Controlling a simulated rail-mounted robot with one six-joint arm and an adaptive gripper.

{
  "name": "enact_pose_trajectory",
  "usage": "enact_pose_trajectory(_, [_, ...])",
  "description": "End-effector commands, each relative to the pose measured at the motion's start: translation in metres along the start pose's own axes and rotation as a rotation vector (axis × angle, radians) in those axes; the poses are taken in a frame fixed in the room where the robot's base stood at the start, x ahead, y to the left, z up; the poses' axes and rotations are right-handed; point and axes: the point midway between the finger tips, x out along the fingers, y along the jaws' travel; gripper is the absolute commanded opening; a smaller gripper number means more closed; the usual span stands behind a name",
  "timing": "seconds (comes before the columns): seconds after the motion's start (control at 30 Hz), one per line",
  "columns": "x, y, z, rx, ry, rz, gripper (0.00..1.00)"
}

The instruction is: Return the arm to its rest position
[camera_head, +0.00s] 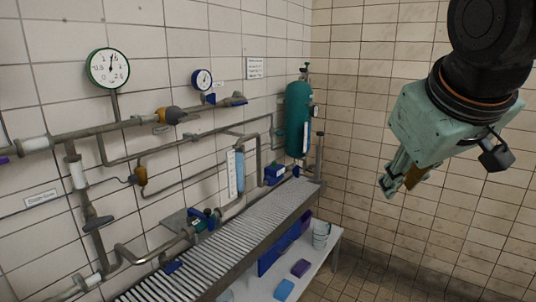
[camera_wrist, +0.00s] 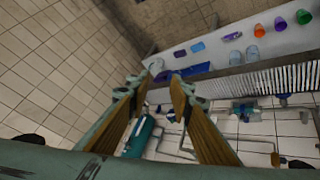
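My gripper (camera_head: 399,187) hangs from my arm at the right of the head view, in the air in front of the tiled corner wall. It has a pale green body and points down and to the left. In the wrist view my gripper (camera_wrist: 160,80) shows two fingers with brown inner pads and a clear gap between them. Nothing is held between them. The gripper is apart from the shelf, the pipes and the walls. Most of my arm is outside the head view.
A green tank (camera_head: 297,119) stands in the corner. Pipes with a large gauge (camera_head: 108,68) and a small gauge (camera_head: 202,80) run along the left wall. A slatted grey shelf (camera_head: 222,243) sits above a white bench (camera_head: 325,257) with cups and coloured items. The right side is clear.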

Motion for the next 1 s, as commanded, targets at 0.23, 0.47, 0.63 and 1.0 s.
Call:
enact_pose_trajectory(0.23, [-0.026,-0.034,0.08,0.116,-0.109,-0.058,0.2])
enact_pose_trajectory(0.47, [-0.049,-0.069,0.151,0.213,-0.213,-0.115,0.2])
enact_pose_trajectory(0.63, [-0.062,-0.09,0.188,0.263,-0.269,-0.147,0.2])
enact_pose_trajectory(1.0, [-0.068,-0.102,0.207,0.29,-0.301,-0.165,0.2])
